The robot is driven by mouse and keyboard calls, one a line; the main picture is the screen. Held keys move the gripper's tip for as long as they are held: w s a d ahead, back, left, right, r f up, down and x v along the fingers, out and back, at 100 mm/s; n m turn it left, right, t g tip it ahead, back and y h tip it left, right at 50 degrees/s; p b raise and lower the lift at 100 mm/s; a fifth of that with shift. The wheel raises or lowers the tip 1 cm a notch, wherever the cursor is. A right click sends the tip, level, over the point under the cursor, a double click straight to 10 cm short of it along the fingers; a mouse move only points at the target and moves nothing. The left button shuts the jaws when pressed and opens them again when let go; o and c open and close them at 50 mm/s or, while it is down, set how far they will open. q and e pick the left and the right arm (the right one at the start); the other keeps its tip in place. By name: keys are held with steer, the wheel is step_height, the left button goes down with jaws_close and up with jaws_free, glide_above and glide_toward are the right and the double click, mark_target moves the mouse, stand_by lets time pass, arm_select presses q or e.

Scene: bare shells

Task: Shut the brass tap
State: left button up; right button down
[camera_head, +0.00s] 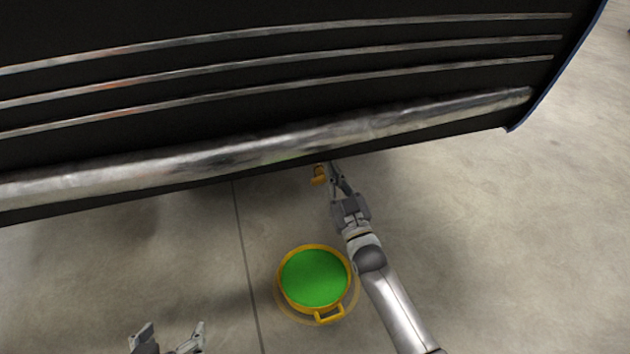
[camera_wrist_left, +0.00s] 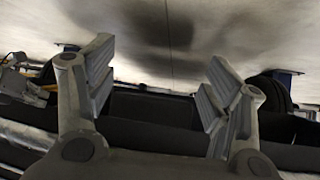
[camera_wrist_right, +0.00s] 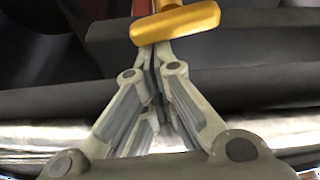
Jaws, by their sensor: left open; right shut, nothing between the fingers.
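The brass tap (camera_head: 319,175) shows small and yellow under the lower edge of the dark body in the head view. In the right wrist view its yellow handle (camera_wrist_right: 175,24) lies crosswise just beyond my fingertips. My right gripper (camera_head: 334,170) is shut and empty, with its tips beside the tap. In the right wrist view the tips (camera_wrist_right: 155,52) are close against or just below the handle; I cannot tell if they touch. My left gripper (camera_head: 170,332) is open and empty at the bottom left of the head view, far from the tap. Its open fingers also show in the left wrist view (camera_wrist_left: 160,85).
A yellow pan (camera_head: 283,293) holding green stands on the concrete floor below the tap, left of my right arm. A large dark body with a shiny metal rail (camera_head: 370,122) overhangs the tap. The floor to the right (camera_head: 540,230) is clear.

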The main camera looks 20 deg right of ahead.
arm_select(q)
steer(key=shift+s+a+f+g, duration=0.2)
steer(key=shift+s+f+g, duration=0.2)
steer(key=shift+s, duration=0.1)
steer(key=shift+s+a+f+g, duration=0.15)
steer(key=shift+s+f+g, duration=0.15)
steer(key=shift+s+f, duration=0.15)
arm_select(e)
steer(key=shift+d+f+m+h, duration=0.15)
steer(key=shift+m+h, duration=0.15)
steer(key=shift+m, duration=0.3)
steer(key=shift+d+f+m+h, duration=0.1)
steer(key=shift+m+h, duration=0.2)
steer(key=shift+m, duration=0.3)
steer(key=v, duration=1.2)
